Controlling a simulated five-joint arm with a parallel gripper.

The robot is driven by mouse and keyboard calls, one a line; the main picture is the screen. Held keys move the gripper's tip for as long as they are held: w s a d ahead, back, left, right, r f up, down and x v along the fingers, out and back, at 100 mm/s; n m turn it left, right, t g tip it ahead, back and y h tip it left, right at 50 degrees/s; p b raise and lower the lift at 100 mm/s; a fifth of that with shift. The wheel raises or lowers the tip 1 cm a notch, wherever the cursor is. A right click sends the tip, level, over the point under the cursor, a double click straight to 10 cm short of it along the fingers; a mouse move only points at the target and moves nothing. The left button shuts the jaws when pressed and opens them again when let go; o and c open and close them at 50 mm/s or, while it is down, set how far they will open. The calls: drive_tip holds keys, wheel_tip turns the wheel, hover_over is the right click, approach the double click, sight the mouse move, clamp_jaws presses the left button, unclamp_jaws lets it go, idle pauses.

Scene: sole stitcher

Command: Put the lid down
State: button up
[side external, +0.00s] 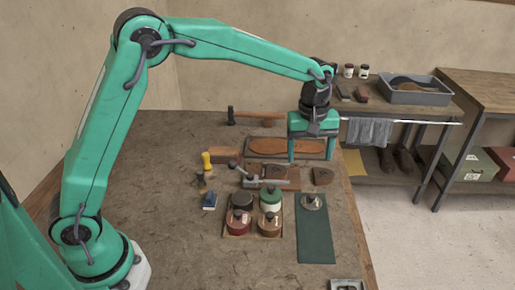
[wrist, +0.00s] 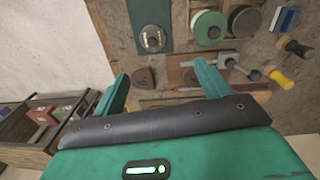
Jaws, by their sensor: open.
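A round, pale metal lid (side external: 313,201) with a small knob lies flat on the dark green mat (side external: 316,240). In the wrist view the lid (wrist: 152,38) shows beyond my fingers, on the mat (wrist: 148,10). My gripper (side external: 311,158) is open and empty, pointing down at the back right of the bench near the tan sole piece (side external: 285,146). It is apart from the lid, farther back. In the wrist view the open fingers (wrist: 161,74) have a brown leather piece (wrist: 144,78) between them in the picture.
A tray holds several jars, including a green-and-white jar (side external: 270,198) and a red jar (side external: 239,222), left of the mat. A metal lever tool (side external: 262,178), yellow-handled tool (side external: 206,160), blue-and-white block (side external: 210,201) and hammer (side external: 250,116) lie around. The left bench is bare.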

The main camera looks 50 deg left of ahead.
drive_tip(key=s+a+r+m+t, duration=0.1)
drive_tip(key=s+a+r+m, duration=0.3)
drive_tip(key=s, duration=0.3)
drive_tip(key=s+a+r+m+t, duration=0.1)
drive_tip(key=s+a+r+t, duration=0.1)
drive_tip(key=s+a+r, duration=0.3)
drive_tip(key=s+a+m+t, duration=0.2)
drive_tip(key=s+m, duration=0.3)
drive_tip(key=s, duration=1.1)
drive_tip(key=shift+a, duration=0.55)
